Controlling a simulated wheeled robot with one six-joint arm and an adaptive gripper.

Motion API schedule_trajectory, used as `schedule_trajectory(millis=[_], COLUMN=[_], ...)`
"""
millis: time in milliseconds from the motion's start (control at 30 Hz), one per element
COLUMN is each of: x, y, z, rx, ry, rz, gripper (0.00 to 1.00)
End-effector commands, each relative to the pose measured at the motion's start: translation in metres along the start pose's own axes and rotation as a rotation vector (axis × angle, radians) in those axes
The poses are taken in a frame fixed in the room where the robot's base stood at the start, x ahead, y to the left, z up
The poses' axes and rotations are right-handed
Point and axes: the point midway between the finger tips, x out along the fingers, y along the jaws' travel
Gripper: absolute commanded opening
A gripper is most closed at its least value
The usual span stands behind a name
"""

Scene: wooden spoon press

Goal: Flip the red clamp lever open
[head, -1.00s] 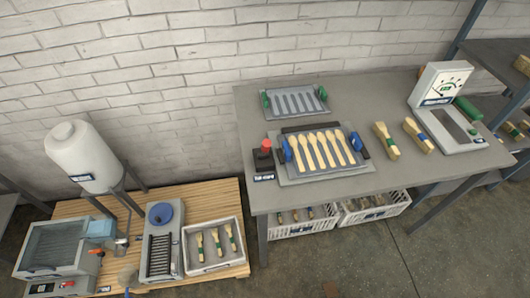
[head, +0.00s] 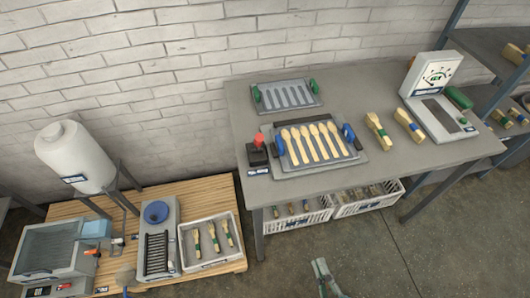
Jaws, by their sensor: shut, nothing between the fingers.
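My gripper (head: 321,266) shows at the bottom of the head view, over the floor in front of the table. It is shut and empty, well apart from the lever.
A slotted grey plate (head: 286,95) with green handles lies behind the tray. White crates (head: 297,216) sit under the table. A pallet (head: 140,206) with machines is at left. The floor in front is clear.

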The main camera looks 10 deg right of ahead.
Motion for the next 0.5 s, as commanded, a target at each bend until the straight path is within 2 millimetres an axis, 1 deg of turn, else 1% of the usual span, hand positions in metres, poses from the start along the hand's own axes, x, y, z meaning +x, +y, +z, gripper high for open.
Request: schedule_trajectory(millis=[33,267,500], x=[0.014,0.069,0.128], y=[-0.002,-0.011,-0.015], z=[0.000,-0.002,-0.013], rx=[-0.057,-0.339,-0.622], ry=[0.028,0.132,0.220], rz=[0.015,0.092,0.198], gripper=[0.00,0.00,0.00])
